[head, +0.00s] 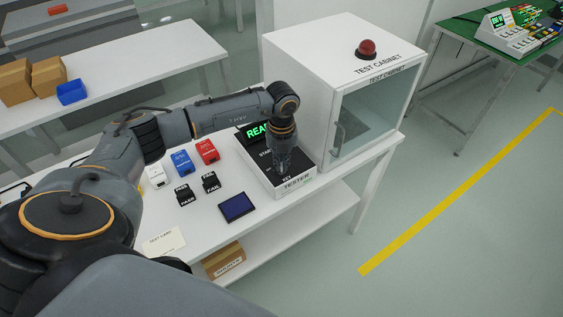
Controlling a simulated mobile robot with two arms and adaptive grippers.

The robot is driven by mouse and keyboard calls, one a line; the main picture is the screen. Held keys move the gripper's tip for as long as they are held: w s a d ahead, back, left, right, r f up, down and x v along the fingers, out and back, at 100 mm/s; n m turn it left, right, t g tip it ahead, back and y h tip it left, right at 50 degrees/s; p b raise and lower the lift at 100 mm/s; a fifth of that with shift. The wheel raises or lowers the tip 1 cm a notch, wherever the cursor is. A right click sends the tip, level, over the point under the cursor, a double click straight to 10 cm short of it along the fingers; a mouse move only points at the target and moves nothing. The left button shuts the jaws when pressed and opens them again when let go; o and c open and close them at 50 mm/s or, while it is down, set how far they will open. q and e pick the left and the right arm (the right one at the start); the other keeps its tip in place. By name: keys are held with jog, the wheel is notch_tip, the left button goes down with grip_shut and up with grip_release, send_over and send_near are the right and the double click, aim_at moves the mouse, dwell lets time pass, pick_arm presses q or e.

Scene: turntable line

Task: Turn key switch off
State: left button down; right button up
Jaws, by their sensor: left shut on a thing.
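The tester box (299,184) sits on the white table, left of the test cabinet. Its green display (257,132) shows letters starting "REA", with the rest hidden behind my left arm. My left gripper (284,171) points down onto the tester's panel near the "KEY" label and is shut on the key switch. The key switch itself is hidden by the gripper, so I cannot see which way it is turned. My right gripper is not in view.
The white test cabinet (303,46) with a glass door and a red dome (366,48) stands right of the tester. White, blue (182,162) and red (207,151) units, black PASS and FAIL pieces and a dark blue pad (237,207) lie to the left.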

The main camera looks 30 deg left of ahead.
pick_arm(q)
jog(key=n, duration=0.3)
jog(key=shift+n, duration=0.4)
jog(key=n, duration=0.3)
jog(key=shift+r+n, duration=0.1)
jog(key=shift+n, duration=0.2)
jog(key=n+p, duration=0.1)
jog(key=n, duration=0.5)
jog(key=shift+w, duration=0.1)
jog(key=c, duration=1.5)
grip_release()
notch_tip(320, 180, up, 12)
jog(key=shift+f, duration=0.1)
